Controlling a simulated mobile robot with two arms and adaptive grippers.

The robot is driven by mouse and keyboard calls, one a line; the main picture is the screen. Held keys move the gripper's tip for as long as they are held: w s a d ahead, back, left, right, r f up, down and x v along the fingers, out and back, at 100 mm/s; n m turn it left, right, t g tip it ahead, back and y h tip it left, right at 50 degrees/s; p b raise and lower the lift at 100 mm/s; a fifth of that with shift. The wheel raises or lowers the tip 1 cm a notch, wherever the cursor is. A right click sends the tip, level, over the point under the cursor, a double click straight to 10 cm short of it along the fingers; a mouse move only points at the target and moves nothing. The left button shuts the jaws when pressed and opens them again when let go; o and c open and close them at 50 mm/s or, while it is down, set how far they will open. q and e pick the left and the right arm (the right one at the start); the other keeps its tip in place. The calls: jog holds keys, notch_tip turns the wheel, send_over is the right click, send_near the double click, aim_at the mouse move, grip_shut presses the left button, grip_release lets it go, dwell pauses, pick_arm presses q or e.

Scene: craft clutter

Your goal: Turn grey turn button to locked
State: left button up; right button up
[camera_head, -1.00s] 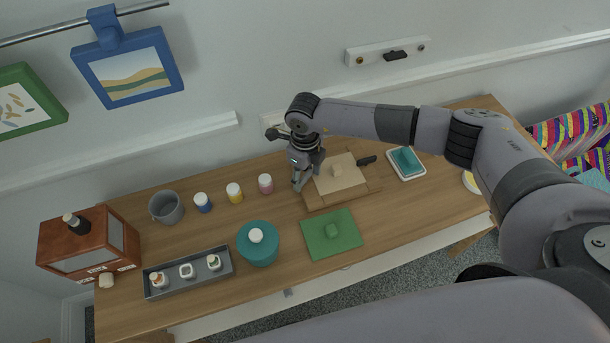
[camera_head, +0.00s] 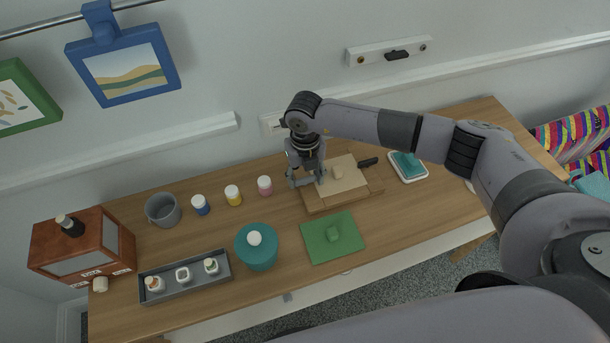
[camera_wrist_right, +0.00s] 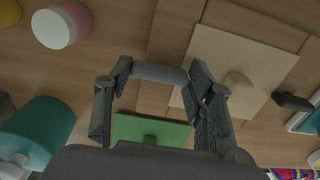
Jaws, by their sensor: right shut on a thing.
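The grey turn button (camera_wrist_right: 160,73) shows in the right wrist view as a short grey bar between my right fingertips, at the left side of a shallow wooden box. My right gripper (camera_head: 306,182) is shut on it; the gripper also shows in the right wrist view (camera_wrist_right: 161,84). The bar spans from one finger to the other, and its pivot is hidden. The box (camera_head: 322,205) carries a pale lid panel (camera_head: 350,183) with a small knob (camera_head: 337,172). A dark bar (camera_head: 368,162) sits at the box's right side. My left gripper is not in view.
A green board (camera_head: 348,247) lies in front of the box, a teal pot (camera_head: 258,252) front left. Paint jars (camera_head: 265,186) stand left of my gripper. A white tray with a teal block (camera_head: 408,166) is right. The wall runs close behind.

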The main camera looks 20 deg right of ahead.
aim_at(305, 178)
dwell(0.4)
jog(key=o, duration=1.2)
jog(key=shift+c, duration=0.2)
jog(key=shift+r, duration=0.1)
notch_tip(305, 178, up, 12)
